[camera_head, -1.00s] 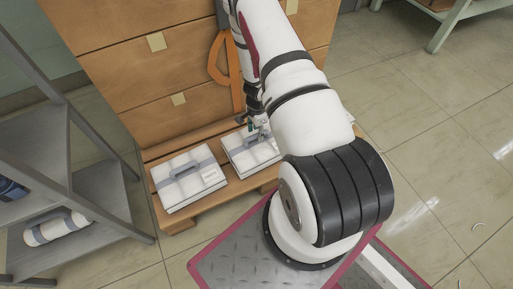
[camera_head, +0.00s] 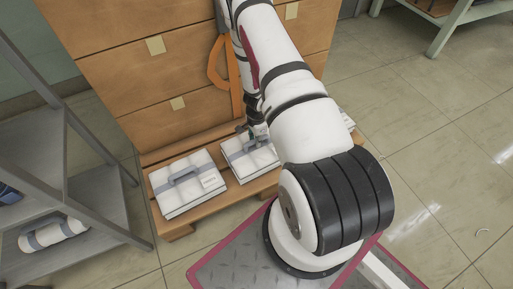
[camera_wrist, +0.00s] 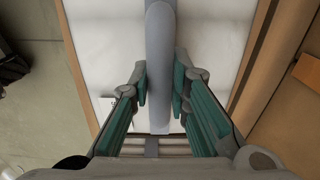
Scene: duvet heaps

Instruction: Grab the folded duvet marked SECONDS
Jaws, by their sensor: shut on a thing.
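Several folded white duvets with grey straps and handles lie on a low wooden pallet (camera_head: 178,229). The left duvet (camera_head: 170,205) has a small label whose print I cannot read. The middle duvet (camera_head: 238,170) is partly covered by my arm. A third duvet (camera_head: 347,119) at the right is mostly hidden behind my arm. My gripper (camera_head: 250,133) is over the middle duvet. In the wrist view my gripper (camera_wrist: 160,96) has its green-padded fingers on both sides of the grey handle (camera_wrist: 159,45), shut on it. No mark SECONDS is readable.
A tall wooden drawer-like stack (camera_head: 130,75) with an orange strap (camera_head: 217,65) stands behind the duvets. A grey metal shelf (camera_head: 95,190) with a rolled white bundle (camera_head: 52,234) is at the left.

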